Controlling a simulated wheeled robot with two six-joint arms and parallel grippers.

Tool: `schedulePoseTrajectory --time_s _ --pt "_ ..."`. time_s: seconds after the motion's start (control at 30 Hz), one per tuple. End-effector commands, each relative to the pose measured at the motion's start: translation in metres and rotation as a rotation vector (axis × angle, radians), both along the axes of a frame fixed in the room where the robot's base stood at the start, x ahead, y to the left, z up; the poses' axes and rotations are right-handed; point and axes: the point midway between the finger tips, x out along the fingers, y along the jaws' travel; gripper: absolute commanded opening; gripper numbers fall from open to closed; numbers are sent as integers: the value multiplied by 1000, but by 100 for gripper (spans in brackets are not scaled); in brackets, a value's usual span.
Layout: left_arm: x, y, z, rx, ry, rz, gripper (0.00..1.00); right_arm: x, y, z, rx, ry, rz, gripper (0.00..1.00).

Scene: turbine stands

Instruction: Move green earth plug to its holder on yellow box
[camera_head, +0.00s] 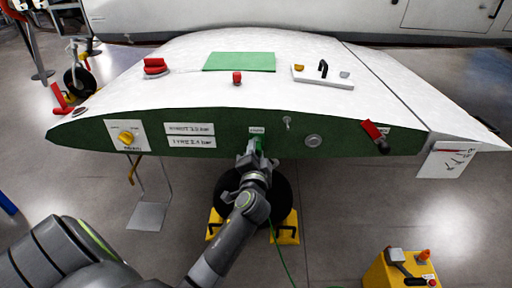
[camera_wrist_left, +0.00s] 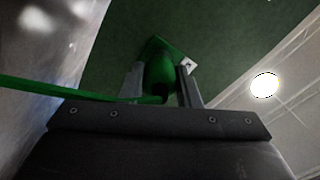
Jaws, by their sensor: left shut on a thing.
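The green earth plug (camera_wrist_left: 160,75) is between the fingers of my left gripper (camera_wrist_left: 162,85) in the left wrist view, and the gripper is shut on it. In the head view my left gripper (camera_head: 254,156) is at the green front face of the white wing, just below a small white label. The plug (camera_head: 259,144) is at that face; I cannot tell whether it is seated in a socket. Its green cable (camera_head: 281,254) hangs down to the floor. The yellow box (camera_head: 384,273) stands on the floor at the lower right. My right gripper is not in view.
The white wing (camera_head: 300,100) carries a green patch, red parts and a small white plate on top. A black wheel with yellow chocks (camera_head: 284,228) stands behind my left arm. A white tag (camera_head: 447,160) hangs at the right. Open floor lies between wheel and yellow box.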

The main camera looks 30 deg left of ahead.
Motion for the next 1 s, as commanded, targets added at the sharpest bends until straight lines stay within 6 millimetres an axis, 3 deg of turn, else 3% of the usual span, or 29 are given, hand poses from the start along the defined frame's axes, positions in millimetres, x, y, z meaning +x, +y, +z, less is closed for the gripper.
schedulePoseTrajectory --time_s 1.0 --pt "-15 -11 -1 -2 0 -3 0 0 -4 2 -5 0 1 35"
